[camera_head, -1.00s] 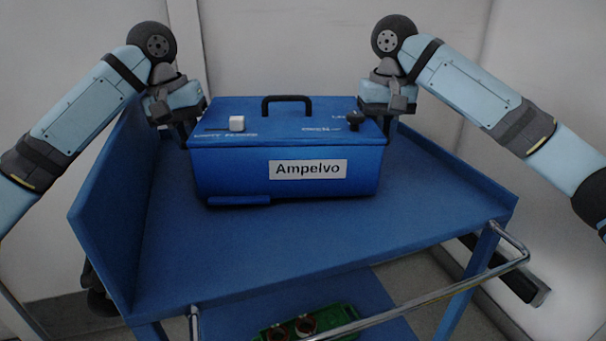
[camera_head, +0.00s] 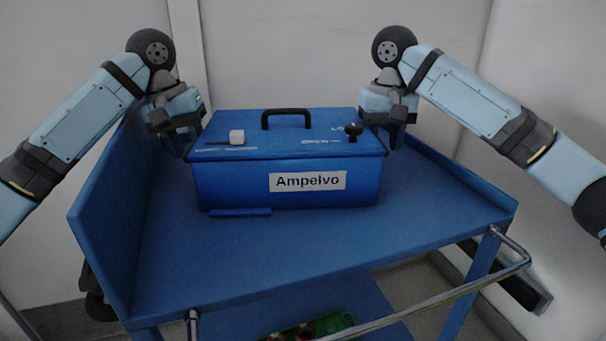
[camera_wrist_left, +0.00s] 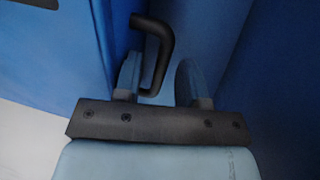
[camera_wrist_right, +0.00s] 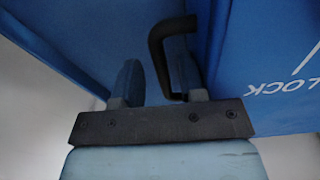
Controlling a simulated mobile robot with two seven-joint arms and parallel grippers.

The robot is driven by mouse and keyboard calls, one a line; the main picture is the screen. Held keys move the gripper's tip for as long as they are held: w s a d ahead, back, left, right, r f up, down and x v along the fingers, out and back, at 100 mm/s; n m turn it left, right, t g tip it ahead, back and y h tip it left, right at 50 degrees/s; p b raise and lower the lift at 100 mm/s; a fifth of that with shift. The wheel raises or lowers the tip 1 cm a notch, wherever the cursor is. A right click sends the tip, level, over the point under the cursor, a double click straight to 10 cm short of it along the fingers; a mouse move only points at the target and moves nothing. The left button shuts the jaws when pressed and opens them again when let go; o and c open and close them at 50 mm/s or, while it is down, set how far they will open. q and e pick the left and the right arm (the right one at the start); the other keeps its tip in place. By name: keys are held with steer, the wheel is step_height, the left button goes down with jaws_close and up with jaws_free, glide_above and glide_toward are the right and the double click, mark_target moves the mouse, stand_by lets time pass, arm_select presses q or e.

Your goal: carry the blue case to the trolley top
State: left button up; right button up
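The blue case (camera_head: 230,185) with an "Ampelvo" label stands level on the blue trolley top (camera_head: 330,250) and appears to rest on it. Its lid carries a black handle, a white knob and a black knob. My left gripper (camera_head: 180,140) is at the case's left side; in the left wrist view it (camera_wrist_left: 158,82) is open, with a black side handle (camera_wrist_left: 163,50) between its spread fingers. My right gripper (camera_head: 392,135) is at the right side; in the right wrist view it (camera_wrist_right: 158,82) is open around another black side handle (camera_wrist_right: 158,58), which lies nearer the right finger.
The trolley has a raised panel (camera_head: 105,225) on its left and a metal push rail (camera_head: 440,298) at the front. A green tray (camera_head: 335,322) with parts lies on the lower shelf.

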steer(key=shift+w+f, duration=0.2)
steer(key=shift+f, duration=0.05)
steer(key=shift+r, duration=0.2)
arm_select(q)
step_height(320, 180, up, 8)
steer(key=a, duration=0.1)
steer(key=shift+a, duration=0.2)
arm_select(e)
step_height(320, 180, up, 12)
steer(key=shift+f, duration=0.2)
arm_select(q)
steer(key=shift+s, duration=0.1)
